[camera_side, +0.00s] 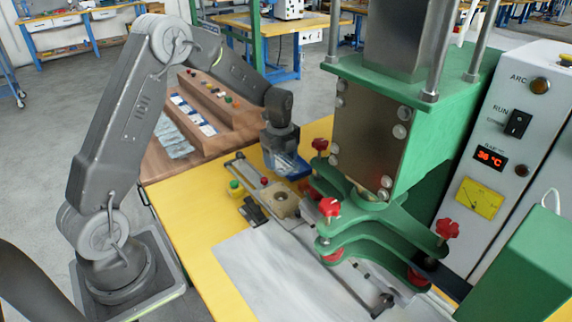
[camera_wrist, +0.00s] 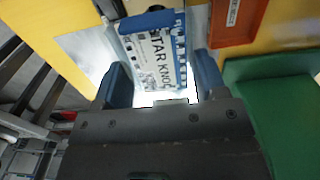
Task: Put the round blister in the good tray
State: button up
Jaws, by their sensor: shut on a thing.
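My gripper (camera_side: 281,143) is over the back of the yellow bench, and its blue fingers also show in the wrist view (camera_wrist: 163,80). It is shut on a blister pack (camera_wrist: 157,62), a white card with blue edging and the print "STAR KNO". In the side view the held pack (camera_side: 287,163) is a small bluish patch below my gripper. The shape of its bubble is hidden, so I cannot tell if it is round. I cannot make out which tray is the good tray.
An orange tray (camera_wrist: 237,20) with a label lies right of the held pack in the wrist view, near a green surface (camera_wrist: 272,105). The green press (camera_side: 375,150) with red knobs stands close on the right. A wooden rack (camera_side: 195,115) holds cards at left.

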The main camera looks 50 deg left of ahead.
jog(key=w+a+f+m, duration=0.1)
jog(key=w+a, duration=0.2)
jog(key=a, duration=0.6)
jog(key=w+a+f, duration=0.1)
jog(key=w+a, duration=0.1)
jog(key=a, duration=0.6)
send_over(297, 172)
notch_tip(297, 172, down, 7)
jog(key=shift+s+r, duration=0.1)
jog(key=shift+r, duration=0.1)
jog(key=shift+f, duration=2)
jog(key=shift+f, duration=0.15)
jog(key=o, duration=0.8)
